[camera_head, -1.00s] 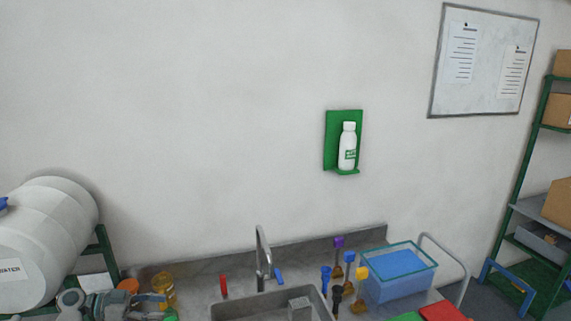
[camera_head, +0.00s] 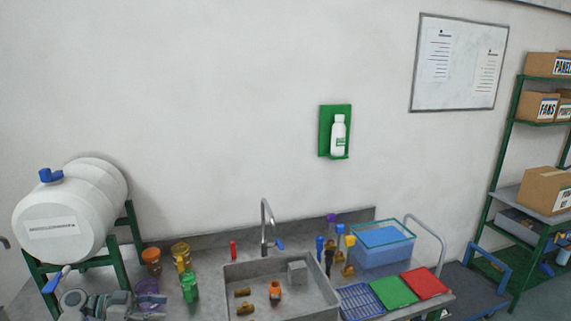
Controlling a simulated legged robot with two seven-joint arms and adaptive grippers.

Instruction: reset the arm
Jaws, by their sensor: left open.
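My left arm (camera_head: 78,303) shows at the lower left, by the white water barrel. Its gripper (camera_head: 150,306) points to the right at the bottom edge. It is open, and nothing shows between its fingers. A purple item (camera_head: 147,287) is just behind it and partly hidden. A green bottle (camera_head: 189,288) stands to its right. My right gripper is not in view.
A steel sink (camera_head: 247,272) holds several orange-brown parts. The white barrel (camera_head: 75,215) stands on a green rack at left. A blue tub (camera_head: 383,249), a green mat (camera_head: 393,290) and a red mat (camera_head: 425,283) lie right of the sink. Shelves (camera_head: 512,150) stand far right.

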